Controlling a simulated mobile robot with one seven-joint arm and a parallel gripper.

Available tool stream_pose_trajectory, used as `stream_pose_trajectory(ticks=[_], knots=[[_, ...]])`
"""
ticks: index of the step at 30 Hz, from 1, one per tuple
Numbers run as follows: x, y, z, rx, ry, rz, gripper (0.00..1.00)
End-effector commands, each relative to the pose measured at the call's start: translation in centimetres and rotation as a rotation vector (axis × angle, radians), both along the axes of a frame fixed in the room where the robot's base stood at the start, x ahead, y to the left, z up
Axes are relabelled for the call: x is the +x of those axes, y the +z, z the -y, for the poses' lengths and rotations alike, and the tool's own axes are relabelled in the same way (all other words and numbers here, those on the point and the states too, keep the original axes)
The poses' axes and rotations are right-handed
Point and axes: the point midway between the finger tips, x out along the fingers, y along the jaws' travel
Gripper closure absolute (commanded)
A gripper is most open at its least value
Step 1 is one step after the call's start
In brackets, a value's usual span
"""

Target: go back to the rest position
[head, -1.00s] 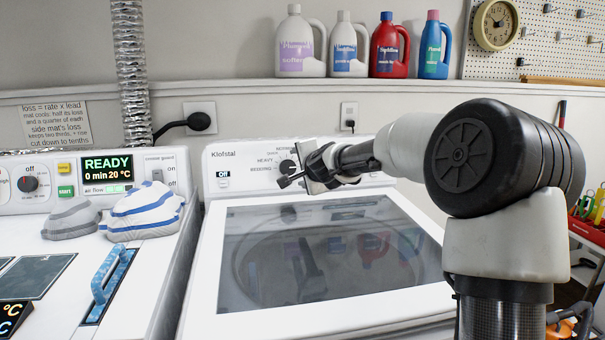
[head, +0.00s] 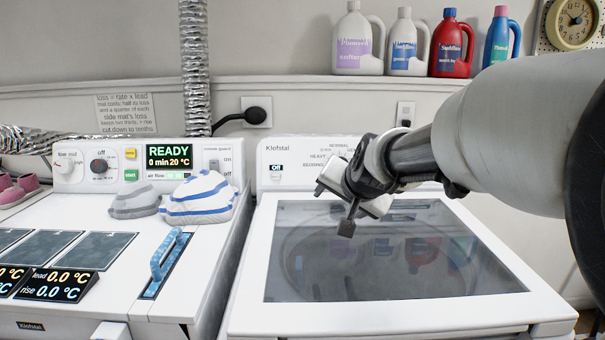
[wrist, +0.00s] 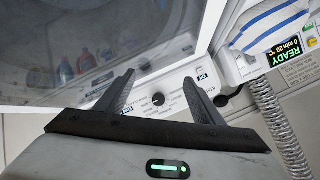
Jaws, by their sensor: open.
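My gripper (head: 338,208) is in the air over the rear part of the washer lid in the head view, in front of the washer's control panel. In the wrist view its two dark fingers (wrist: 160,95) stand wide apart with nothing between them. The washer (head: 400,316) is white with a closed dark glass lid (head: 330,272). Its knob (wrist: 158,99) shows between the fingers in the wrist view, behind them. My arm reaches in from the right and hides part of the panel.
A dryer (head: 110,318) with a READY display (head: 169,156) stands left, with a blue handle (head: 166,258). A grey cloth (head: 134,204) and a striped cloth (head: 198,200) lie on it. Several bottles (head: 358,45) stand on the shelf. A silver duct (head: 195,70) rises behind.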

Motion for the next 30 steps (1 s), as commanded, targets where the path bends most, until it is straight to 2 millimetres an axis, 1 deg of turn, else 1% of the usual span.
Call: stream_pose_trajectory(ticks=[1, 2, 3, 5, 6, 8, 9, 11, 12, 18, 20, 21, 22, 26, 29, 30], knots=[[-3.4, 0.2, 0.1, -0.089, 0.05, -0.029, 0.38], [-5.3, 0.0, 0.5, -0.137, 0.076, -0.051, 0.38], [-7.8, -0.3, 1.1, -0.194, 0.11, -0.08, 0.38], [-11.2, -0.9, 2.0, -0.262, 0.154, -0.122, 0.38], [-13.2, -1.4, 2.4, -0.293, 0.176, -0.148, 0.38], [-16.1, -2.2, 2.8, -0.327, 0.205, -0.186, 0.38], [-17.8, -2.6, 3.1, -0.345, 0.222, -0.209, 0.38], [-20.3, -3.3, 3.4, -0.367, 0.248, -0.243, 0.38], [-21.8, -3.8, 3.6, -0.384, 0.265, -0.264, 0.38], [-28.7, -6.4, 4.6, -0.438, 0.344, -0.357, 0.38], [-30.6, -7.3, 4.8, -0.451, 0.365, -0.383, 0.38], [-30.8, -5.6, 4.9, -0.454, 0.37, -0.389, 0.38], [-30.6, -4.7, 4.9, -0.453, 0.368, -0.389, 0.38], [-30.5, -2.0, 4.9, -0.451, 0.367, -0.389, 0.38], [-30.5, 0.4, 4.8, -0.451, 0.366, -0.388, 0.38], [-30.5, 1.5, 4.8, -0.451, 0.366, -0.388, 0.38]])
